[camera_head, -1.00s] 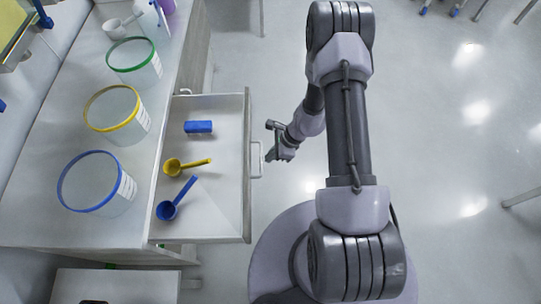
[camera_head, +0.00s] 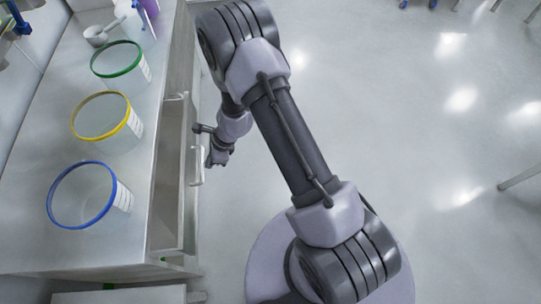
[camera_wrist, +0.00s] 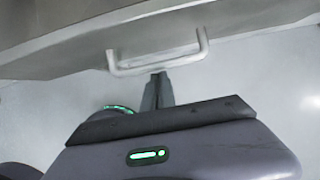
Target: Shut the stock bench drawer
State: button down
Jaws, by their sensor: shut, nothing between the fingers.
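The stock bench drawer (camera_head: 168,215) stands out from the bench by a narrow strip. Its blue block and two scoops no longer show, hidden under the bench top. The drawer's pale handle (camera_head: 197,167) is on its front; it also shows as a bar in the wrist view (camera_wrist: 165,62). My gripper (camera_head: 209,161) is beside the handle, on the room side. In the wrist view my gripper (camera_wrist: 157,78) has its fingers together and empty, tips at the handle bar. I cannot tell whether they touch it.
The bench top (camera_head: 140,165) carries blue-rimmed (camera_head: 84,195), yellow-rimmed (camera_head: 102,118) and green-rimmed (camera_head: 119,62) tubs, with a scoop (camera_head: 97,37) at the back. Open floor (camera_head: 410,110) lies to the right.

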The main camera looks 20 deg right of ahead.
jog(key=w+a, duration=0.1)
jog(key=a, duration=0.2)
jog(key=w+a+p, duration=0.1)
jog(key=a, duration=0.3)
jog(key=w+a, duration=0.1)
jog(key=a, duration=0.2)
jog(key=shift+w+a+p, duration=0.15)
jog(key=shift+a+p, duration=0.05)
jog(key=shift+p, duration=0.2)
jog(key=shift+w+a, duration=0.1)
jog(key=shift+w+a+r, duration=0.1)
jog(key=shift+r, duration=0.05)
